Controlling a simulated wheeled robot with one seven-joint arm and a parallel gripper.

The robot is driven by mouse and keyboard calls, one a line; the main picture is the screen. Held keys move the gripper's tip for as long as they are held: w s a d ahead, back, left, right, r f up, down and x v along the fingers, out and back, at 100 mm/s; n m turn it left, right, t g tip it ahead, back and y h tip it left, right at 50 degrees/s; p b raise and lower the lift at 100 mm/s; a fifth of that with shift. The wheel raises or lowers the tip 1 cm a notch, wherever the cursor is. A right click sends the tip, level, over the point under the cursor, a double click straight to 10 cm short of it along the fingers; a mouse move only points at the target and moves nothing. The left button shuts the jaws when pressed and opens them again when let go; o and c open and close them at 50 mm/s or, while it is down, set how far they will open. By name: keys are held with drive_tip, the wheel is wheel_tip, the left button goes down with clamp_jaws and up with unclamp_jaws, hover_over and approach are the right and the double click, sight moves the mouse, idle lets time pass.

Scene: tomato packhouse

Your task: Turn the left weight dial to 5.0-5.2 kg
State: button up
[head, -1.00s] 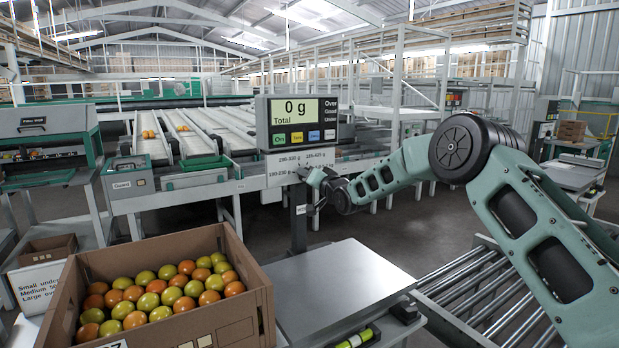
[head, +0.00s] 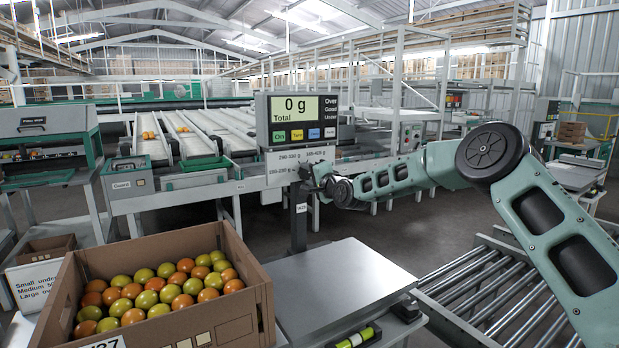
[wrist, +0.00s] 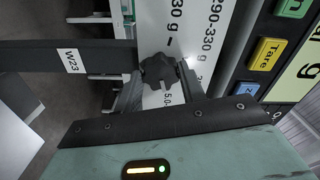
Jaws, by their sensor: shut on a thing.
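The weight dial is a dark lobed knob (wrist: 158,71) on the white label panel below the scale display. In the wrist view my gripper (wrist: 160,82) has one finger on each side of it, shut on it. Printed ranges lie around the knob, among them "290-330 g" and a partly covered "5.0-". The knob's pointer direction cannot be made out. In the head view my gripper (head: 312,180) is at the panel (head: 283,168) and hides the dial. The display (head: 296,108) reads 0 g, Total.
A cardboard box (head: 255,300) of red and green tomatoes stands at the left. A roller conveyor (head: 480,290) is at the right. Grading lanes are behind.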

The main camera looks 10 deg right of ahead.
idle(0.5)
drive_tip(key=o, duration=1)
drive_tip(key=shift+s, duration=0.1)
drive_tip(key=v, duration=1.7)
drive_tip(key=shift+s, duration=0.1)
